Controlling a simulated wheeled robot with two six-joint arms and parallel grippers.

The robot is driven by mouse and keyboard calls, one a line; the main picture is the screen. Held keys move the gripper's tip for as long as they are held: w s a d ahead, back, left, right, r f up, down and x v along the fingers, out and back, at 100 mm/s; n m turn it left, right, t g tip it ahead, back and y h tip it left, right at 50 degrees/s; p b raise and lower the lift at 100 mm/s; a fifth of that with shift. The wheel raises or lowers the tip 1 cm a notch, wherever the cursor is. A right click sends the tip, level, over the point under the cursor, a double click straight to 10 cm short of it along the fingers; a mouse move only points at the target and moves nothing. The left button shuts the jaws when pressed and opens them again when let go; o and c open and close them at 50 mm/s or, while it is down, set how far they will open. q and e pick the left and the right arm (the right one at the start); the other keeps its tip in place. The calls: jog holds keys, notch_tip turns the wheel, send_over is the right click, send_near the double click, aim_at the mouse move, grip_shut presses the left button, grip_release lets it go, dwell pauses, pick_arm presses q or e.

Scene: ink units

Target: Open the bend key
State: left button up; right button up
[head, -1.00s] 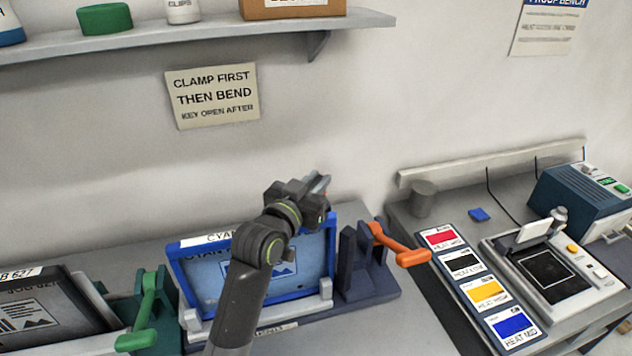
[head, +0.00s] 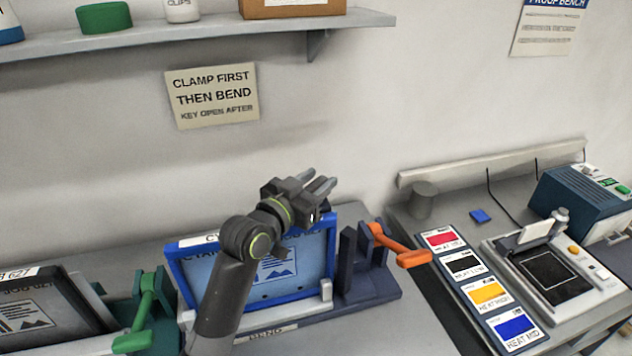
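A blue-framed screen unit (head: 305,268) sits tilted back in a grey holder, with a strip reading "BEND" (head: 265,335) on the bench in front. A dark blue block (head: 362,270) stands at its right and carries an orange-handled lever (head: 405,252), which slants down to the right; no label on the lever is readable. My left gripper (head: 320,181) is over the top edge of the screen unit, left of the lever and apart from it. Its two fingers are spread with nothing between them. My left arm covers part of the screen. My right gripper is not in view.
A green lever (head: 147,300) and another dark screen unit (head: 40,310) stand at left. Colour cards (head: 487,292) and a proofing device (head: 550,275) lie at right. A shelf (head: 200,36) overhangs behind. The wall sign (head: 212,96) reads "Clamp first then bend, key open after".

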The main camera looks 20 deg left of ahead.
pick_arm(q)
jog(key=shift+s+a, duration=0.2)
jog(key=shift+s, duration=0.3)
jog(key=v, duration=1.6)
jog(key=shift+s+p, duration=0.2)
jog(key=shift+p, duration=0.15)
